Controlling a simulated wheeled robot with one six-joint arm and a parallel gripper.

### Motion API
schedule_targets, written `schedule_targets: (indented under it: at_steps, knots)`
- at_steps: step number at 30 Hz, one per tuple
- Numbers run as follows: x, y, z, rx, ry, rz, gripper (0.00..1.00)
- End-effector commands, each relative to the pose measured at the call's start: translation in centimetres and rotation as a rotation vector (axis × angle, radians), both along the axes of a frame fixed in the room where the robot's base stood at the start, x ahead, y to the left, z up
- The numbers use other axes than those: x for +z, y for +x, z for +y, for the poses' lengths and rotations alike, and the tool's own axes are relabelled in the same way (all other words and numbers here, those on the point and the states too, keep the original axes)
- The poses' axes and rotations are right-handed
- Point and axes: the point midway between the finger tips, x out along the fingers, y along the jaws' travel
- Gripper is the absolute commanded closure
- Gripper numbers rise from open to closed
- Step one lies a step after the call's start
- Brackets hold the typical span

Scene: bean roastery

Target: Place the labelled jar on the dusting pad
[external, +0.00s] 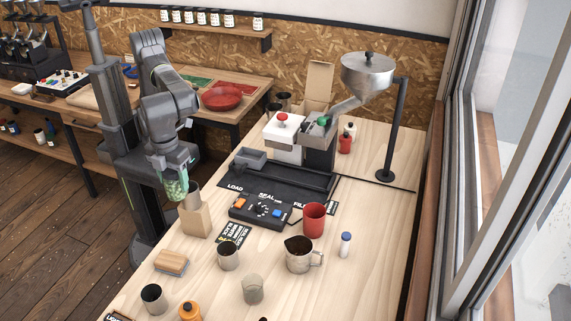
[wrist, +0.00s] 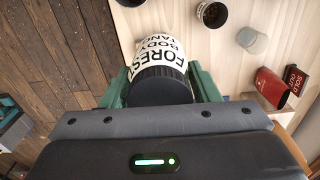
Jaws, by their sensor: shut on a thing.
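My gripper (external: 174,188) hangs at the left edge of the light wooden table in the external view, next to a paper bag. In the wrist view its green fingers (wrist: 158,88) are shut on the labelled jar (wrist: 160,72). The jar has a black lid turned towards the camera and a white label with black lettering that begins with "FOREST". In the external view the jar is mostly hidden by the fingers. I cannot tell which thing is the dusting pad.
A sealing machine (external: 284,135) and a funnel on a stand (external: 367,75) are behind.

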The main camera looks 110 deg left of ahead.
Motion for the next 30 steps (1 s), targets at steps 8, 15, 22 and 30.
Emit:
schedule_targets:
  at_steps: [8,15,22,30]
  knots:
    - [-0.2,-3.4,-4.8,-0.127,-0.001,-0.001,0.73]
    - [-5.6,-3.2,-4.3,-0.118,0.002,0.003,0.73]
    - [-10.3,-3.1,-4.3,-0.117,0.001,0.002,0.73]
    - [-15.0,-3.1,-4.3,-0.117,0.003,0.004,0.73]
